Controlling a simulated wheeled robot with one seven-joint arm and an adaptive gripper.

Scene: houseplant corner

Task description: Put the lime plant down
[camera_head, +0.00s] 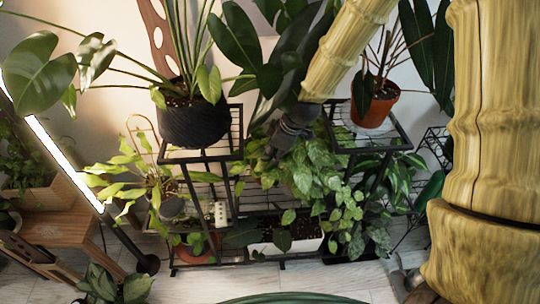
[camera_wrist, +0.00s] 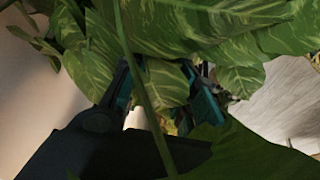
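A plant with bright green leaves (camera_head: 318,170) is in the middle of the head view, between the two upper stands, with trailing stems hanging at its right. I cannot tell for sure that it is the lime plant; its pot is hidden. My gripper (camera_head: 277,147) reaches down into the foliage at its upper left. In the wrist view, pale-marbled green leaves (camera_wrist: 205,25) fill the top and cover part of my gripper (camera_wrist: 163,100). The teal-lined fingers stand apart with leaves between them. Whether they grip anything is hidden.
A black pot (camera_head: 194,122) stands on the upper left shelf and a terracotta pot (camera_head: 374,103) on the upper right one. A yellow-green plant (camera_head: 130,178) is at the left, near a wooden bench (camera_head: 55,230). A white planter (camera_head: 290,240) sits low on the rack. Pale floor lies in front.

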